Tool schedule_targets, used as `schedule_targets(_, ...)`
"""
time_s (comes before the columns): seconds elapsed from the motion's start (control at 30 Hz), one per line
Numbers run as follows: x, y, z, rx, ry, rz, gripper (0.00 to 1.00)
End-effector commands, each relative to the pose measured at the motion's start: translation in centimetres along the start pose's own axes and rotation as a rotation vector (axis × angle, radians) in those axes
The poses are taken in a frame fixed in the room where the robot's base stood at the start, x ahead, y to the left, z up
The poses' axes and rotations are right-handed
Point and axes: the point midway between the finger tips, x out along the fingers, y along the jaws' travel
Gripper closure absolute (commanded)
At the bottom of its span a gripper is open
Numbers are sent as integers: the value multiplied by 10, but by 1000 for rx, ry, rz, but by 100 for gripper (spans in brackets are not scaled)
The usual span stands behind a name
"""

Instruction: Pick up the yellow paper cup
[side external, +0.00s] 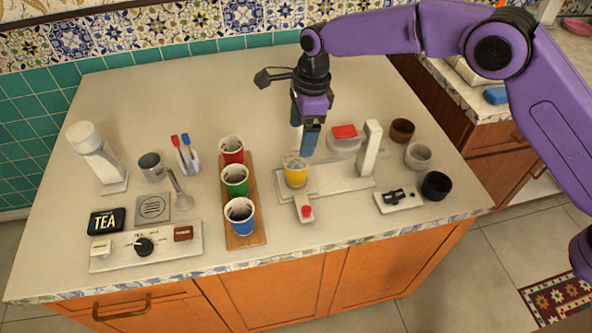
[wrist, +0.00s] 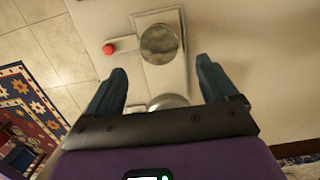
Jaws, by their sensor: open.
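The yellow paper cup (side external: 296,175) stands upright on the pale base of a small device in the side view, just behind a red button (side external: 306,211). Its top looks greyish. In the wrist view, a round grey-brown disc beside the red button (wrist: 109,48) looks like the cup (wrist: 160,42) from above, though no yellow shows there. My gripper (side external: 304,138) points down above and slightly behind the cup, apart from it. In the wrist view my gripper (wrist: 161,68) has its two blue fingers spread, with nothing held between them. The disc lies just beyond the fingertips.
A wooden tray (side external: 246,236) with red, green and blue cups stands left of the device. A white post (side external: 371,148) rises to its right. A control panel (side external: 145,247) is at front left.

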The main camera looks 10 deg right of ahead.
Motion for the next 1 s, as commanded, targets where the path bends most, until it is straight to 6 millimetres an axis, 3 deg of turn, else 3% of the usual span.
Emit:
schedule_targets(0.1, 19, 1, 0, -1, 2, 2, 13)
schedule_targets(0.37, 36, 1, 0, -2, 1, 1, 13)
schedule_targets(0.7, 78, 2, 2, -1, 1, 2, 13)
schedule_targets(1.0, 84, 2, 2, -1, 0, -1, 13)
